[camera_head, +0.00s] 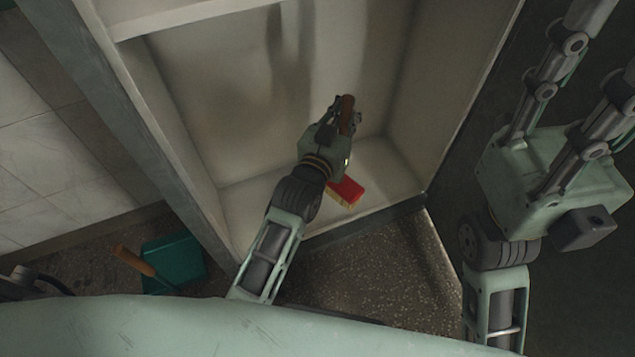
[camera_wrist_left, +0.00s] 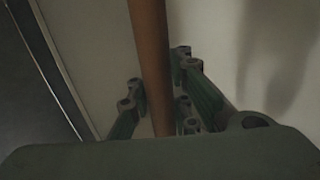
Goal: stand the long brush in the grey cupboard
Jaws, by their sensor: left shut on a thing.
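The long brush has a red head (camera_head: 347,190) with pale bristles and a brown wooden handle (camera_head: 346,112). My left gripper (camera_head: 340,122) is shut around the handle, which also runs between its fingers in the left wrist view (camera_wrist_left: 150,60). The brush is inside the open grey cupboard (camera_head: 250,205), roughly upright, with its head low over the cupboard floor near the front. I cannot tell whether the bristles touch the floor. The gripper hides the middle of the brush. My right gripper (camera_head: 598,62) is at the upper right, outside the cupboard, fingers apart and empty.
A teal dustpan (camera_head: 175,262) with a wooden handle lies on the floor left of the cupboard. The cupboard's side walls stand left and right of my left arm, and a shelf edge (camera_head: 180,18) crosses at the top. The visible cupboard floor is otherwise clear.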

